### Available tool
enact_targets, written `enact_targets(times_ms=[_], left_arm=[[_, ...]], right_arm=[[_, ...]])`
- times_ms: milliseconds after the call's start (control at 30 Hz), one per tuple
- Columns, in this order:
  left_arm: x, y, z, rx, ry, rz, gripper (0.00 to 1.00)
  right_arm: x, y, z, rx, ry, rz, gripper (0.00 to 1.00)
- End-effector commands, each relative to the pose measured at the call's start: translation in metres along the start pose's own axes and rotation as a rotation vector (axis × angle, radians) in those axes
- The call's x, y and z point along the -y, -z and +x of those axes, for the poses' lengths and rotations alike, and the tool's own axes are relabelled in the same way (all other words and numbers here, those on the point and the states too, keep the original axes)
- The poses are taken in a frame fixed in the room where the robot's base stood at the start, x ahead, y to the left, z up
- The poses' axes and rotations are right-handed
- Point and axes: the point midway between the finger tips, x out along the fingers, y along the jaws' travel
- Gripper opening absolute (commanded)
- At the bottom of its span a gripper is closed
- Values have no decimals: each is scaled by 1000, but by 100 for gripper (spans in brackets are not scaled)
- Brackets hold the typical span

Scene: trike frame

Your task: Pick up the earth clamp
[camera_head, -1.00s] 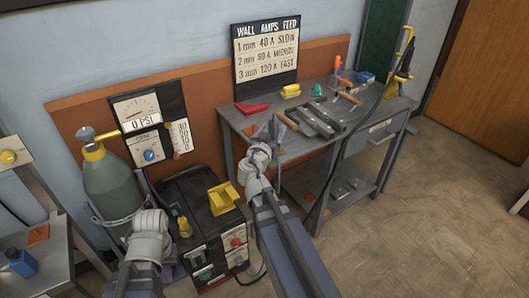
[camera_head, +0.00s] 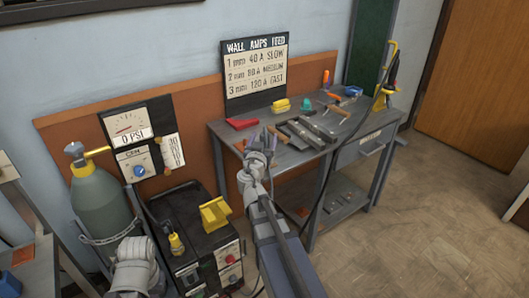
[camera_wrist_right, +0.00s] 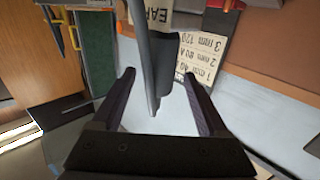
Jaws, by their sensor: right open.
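My right gripper (camera_head: 262,141) is open at the front left corner of the grey workbench (camera_head: 224,137). In the right wrist view its two fingers (camera_wrist_right: 165,100) are spread. A dark grey rod-like part (camera_wrist_right: 157,60) with a narrow tip shows between them; I cannot tell whether it is the earth clamp, and no contact is clear. A pale label with the letters "EAR" (camera_wrist_right: 157,14) shows at the top edge, partly cut off. In the head view I cannot single out the earth clamp for certain. My left gripper is out of view.
A red item (camera_head: 242,124), a yellow block (camera_head: 281,106) and tools lie on the bench. A black welder box (camera_head: 190,219) with a yellow bracket (camera_head: 215,214) stands at lower left, beside a green gas cylinder (camera_head: 100,205). Floor at right is clear.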

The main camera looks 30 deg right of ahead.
Motion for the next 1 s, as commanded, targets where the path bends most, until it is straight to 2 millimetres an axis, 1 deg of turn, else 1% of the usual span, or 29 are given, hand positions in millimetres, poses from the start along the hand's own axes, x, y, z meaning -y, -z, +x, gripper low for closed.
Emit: enact_targets(times_ms=[33, 200, 300, 467, 567, 1000], left_arm=[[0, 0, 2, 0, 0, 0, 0], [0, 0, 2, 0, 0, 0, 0], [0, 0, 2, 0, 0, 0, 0], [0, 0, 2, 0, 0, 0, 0], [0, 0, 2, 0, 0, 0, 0], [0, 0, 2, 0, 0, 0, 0]], right_arm=[[0, -2, 11, 0, -3, 0, 77], [0, -2, 36, 0, -2, 0, 77], [-1, -2, 41, 0, -2, 0, 77], [-1, -2, 39, 0, -1, 0, 77], [-1, -2, 39, 0, -1, 0, 68], [-1, -2, 39, 0, -1, 0, 18]])
